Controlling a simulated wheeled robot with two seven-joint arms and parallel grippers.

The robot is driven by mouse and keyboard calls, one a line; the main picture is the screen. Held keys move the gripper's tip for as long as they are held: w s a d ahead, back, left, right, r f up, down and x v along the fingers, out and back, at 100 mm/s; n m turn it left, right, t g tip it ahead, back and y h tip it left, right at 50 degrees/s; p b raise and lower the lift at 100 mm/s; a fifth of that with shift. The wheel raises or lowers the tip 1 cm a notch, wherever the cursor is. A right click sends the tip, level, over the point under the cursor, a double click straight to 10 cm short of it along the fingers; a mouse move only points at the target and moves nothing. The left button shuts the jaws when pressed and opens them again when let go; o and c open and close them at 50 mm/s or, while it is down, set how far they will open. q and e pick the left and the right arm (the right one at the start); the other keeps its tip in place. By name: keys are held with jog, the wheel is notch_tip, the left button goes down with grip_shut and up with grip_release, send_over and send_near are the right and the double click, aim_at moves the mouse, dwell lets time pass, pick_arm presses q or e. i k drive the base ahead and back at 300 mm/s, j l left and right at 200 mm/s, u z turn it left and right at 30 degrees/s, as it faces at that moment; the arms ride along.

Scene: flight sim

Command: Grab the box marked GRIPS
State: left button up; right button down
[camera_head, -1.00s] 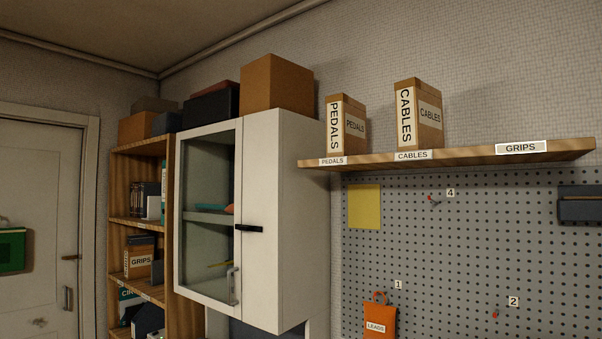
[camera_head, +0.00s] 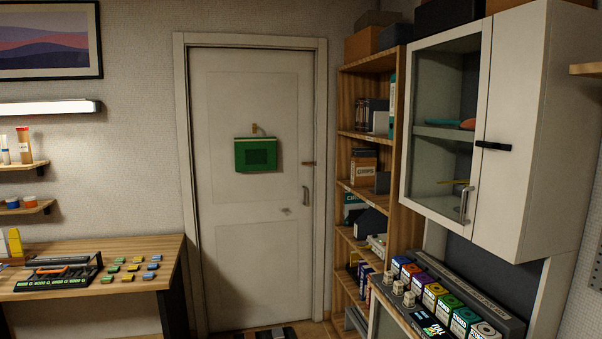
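The box marked GRIPS (camera_head: 363,168) is brown with a white label and a dark top. It stands on a middle shelf of the wooden bookcase (camera_head: 398,220), right of the door, with a grey item (camera_head: 382,183) beside it. Neither of my grippers shows in the head view.
A white wall cabinet (camera_head: 510,130) juts out right of the bookcase. Below it is a bench unit with a row of colourful boxes (camera_head: 435,296). A wooden table (camera_head: 90,275) with small coloured blocks stands at left. The closed door (camera_head: 240,220) holds a green hanging item (camera_head: 256,154).

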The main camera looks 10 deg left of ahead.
aim_at(363, 169)
jog(key=i+z, duration=0.1)
jog(key=z, duration=0.3)
jog(key=i+j+z, duration=0.4)
jog(key=j, duration=0.25)
jog(key=i+j+z, duration=0.4)
jog(key=j, duration=0.4)
jog(key=i, duration=0.1)
